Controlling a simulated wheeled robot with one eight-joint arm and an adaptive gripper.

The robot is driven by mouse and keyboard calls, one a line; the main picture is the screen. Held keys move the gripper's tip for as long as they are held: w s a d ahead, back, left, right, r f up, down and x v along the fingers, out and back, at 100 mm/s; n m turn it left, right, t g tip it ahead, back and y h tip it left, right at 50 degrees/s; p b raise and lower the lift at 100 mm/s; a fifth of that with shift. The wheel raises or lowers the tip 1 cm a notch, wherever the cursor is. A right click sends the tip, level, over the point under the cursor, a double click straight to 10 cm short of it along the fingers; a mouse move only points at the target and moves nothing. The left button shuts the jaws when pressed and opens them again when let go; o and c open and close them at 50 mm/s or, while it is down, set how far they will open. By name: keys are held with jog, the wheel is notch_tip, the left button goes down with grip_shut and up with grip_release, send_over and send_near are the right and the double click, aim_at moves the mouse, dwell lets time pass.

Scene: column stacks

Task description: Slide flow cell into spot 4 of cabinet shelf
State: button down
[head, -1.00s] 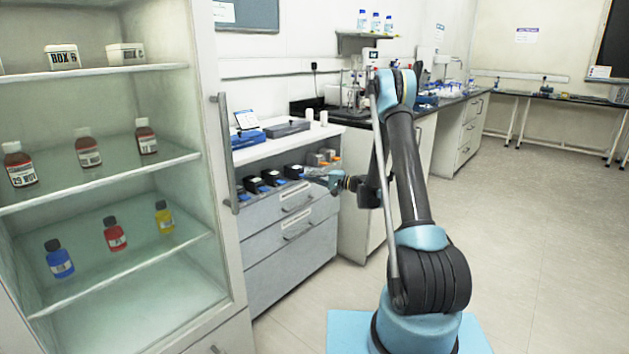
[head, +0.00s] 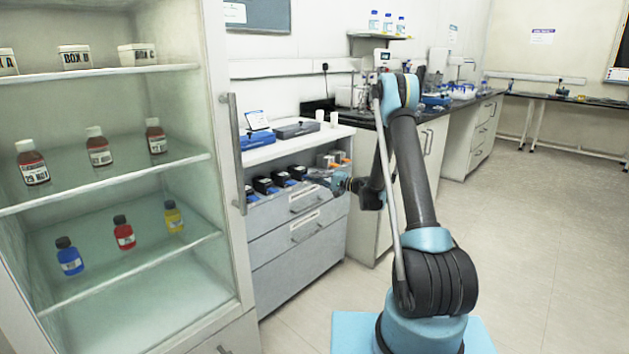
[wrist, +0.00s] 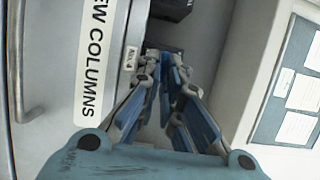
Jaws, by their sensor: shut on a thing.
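My gripper (head: 318,180) reaches in from the right to the open cabinet shelf. In the wrist view its blue fingers (wrist: 165,75) are shut on a small dark thing (wrist: 163,52), apparently the flow cell. The fingers hide most of it. In the head view a dark block (head: 297,172) is at the right end of a row of black and blue blocks (head: 264,186), just left of the fingertips. A small No.4 label (wrist: 130,58) is on the shelf edge beside the fingers. Whether the flow cell touches the shelf floor cannot be told.
A black block (wrist: 172,8) is beyond the fingers. Grey and orange items (head: 338,158) are right of the row. The drawer front below carries a NEW COLUMNS label (wrist: 95,60) and a handle (head: 306,202). The glass cabinet (head: 238,150) stands at the left.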

jog(key=c, duration=1.7)
grip_release()
jog(key=shift+d, duration=0.1)
jog(key=v, duration=1.2)
jog(key=s+d+r+n+g+h, duration=0.1)
jog(key=s+r+h, duration=0.4)
jog(key=s, duration=0.5)
jog(key=s+d+r+n+g+h, duration=0.1)
jog(key=s+d+r+h, duration=0.15)
jog(key=s+r, duration=0.65)
jog(key=s+d+f+h, duration=0.3)
jog(key=s+d, duration=0.2)
jog(key=s, duration=0.5)
jog(key=s+d+f+n+g+h, duration=0.1)
jog(key=s+d+f+h, duration=0.2)
jog(key=s, duration=0.8)
jog(key=s+d+f+h, duration=0.4)
jog(key=s+d, duration=0.3)
jog(key=s, duration=0.4)
jog(key=shift+n, duration=0.4)
